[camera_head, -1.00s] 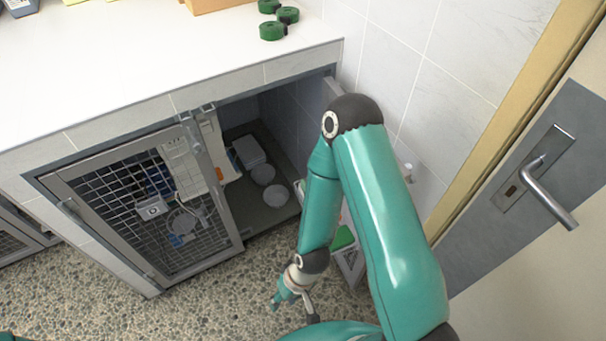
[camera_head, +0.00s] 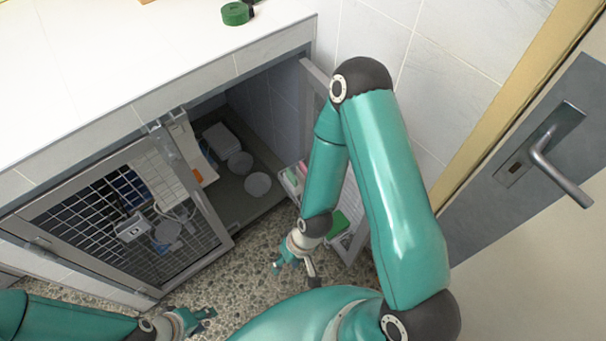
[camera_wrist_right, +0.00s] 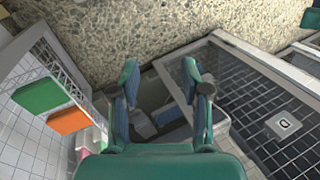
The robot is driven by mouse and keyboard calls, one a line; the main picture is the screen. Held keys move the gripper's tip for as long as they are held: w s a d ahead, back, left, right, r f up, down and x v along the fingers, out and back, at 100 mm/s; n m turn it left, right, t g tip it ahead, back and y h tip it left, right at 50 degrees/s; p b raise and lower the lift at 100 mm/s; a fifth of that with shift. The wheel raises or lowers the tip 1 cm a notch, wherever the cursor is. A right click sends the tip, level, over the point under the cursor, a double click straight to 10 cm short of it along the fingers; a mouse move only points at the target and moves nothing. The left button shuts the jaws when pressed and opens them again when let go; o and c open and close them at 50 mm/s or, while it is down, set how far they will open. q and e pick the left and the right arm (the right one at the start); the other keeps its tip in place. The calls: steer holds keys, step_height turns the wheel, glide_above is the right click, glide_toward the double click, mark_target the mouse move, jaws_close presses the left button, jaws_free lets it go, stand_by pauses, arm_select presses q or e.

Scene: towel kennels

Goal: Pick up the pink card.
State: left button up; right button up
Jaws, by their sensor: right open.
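A pink piece (camera_wrist_right: 92,140) shows at the left of the right wrist view, partly hidden behind my gripper's body; it looks like the pink card. It is beside an orange card (camera_wrist_right: 69,120) and a green card (camera_wrist_right: 40,92) on the open kennel door. In the head view a small pinkish patch (camera_head: 293,180) shows on that door, left of my right arm, partly covered. My right gripper (camera_head: 294,274) is open and empty, low over the floor in front of the kennel, apart from the cards. My left gripper (camera_head: 203,318) is low at the bottom left; its jaws are too small to judge.
A mesh door (camera_head: 130,225) with a grey box (camera_head: 132,228) on it stands left of the open kennel. Two round bowls and a grey box lie inside the kennel. A white counter (camera_head: 110,60) runs above. A door with a handle (camera_head: 560,180) is at the right. Speckled floor is free in front.

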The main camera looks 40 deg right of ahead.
steer(key=w+d+f+n+b, duration=0.25)
steer(key=w+f+b, duration=0.35)
steer(key=w, duration=0.6)
steer(key=m+g+h+b, duration=0.15)
steer(key=h+b, duration=0.45)
steer(key=b, duration=0.7)
glide_toward(304, 167)
steer(key=f, duration=0.1)
steer(key=f+b, duration=0.1)
steer(key=f, duration=0.1)
steer(key=d+f, duration=0.1)
steer(key=f, duration=0.1)
steer(key=shift+s+d+f, duration=0.1)
steer(key=shift+s+f, duration=0.15)
steer(key=shift+s, duration=0.1)
steer(key=f, duration=0.1)
steer(key=f+b, duration=0.1)
steer(key=f, duration=0.3)
steer(key=shift+s+d, duration=0.1)
steer(key=shift+d, duration=0.25)
steer(key=shift+r, duration=0.1)
steer(key=shift+c, duration=0.3)
jaws_close()
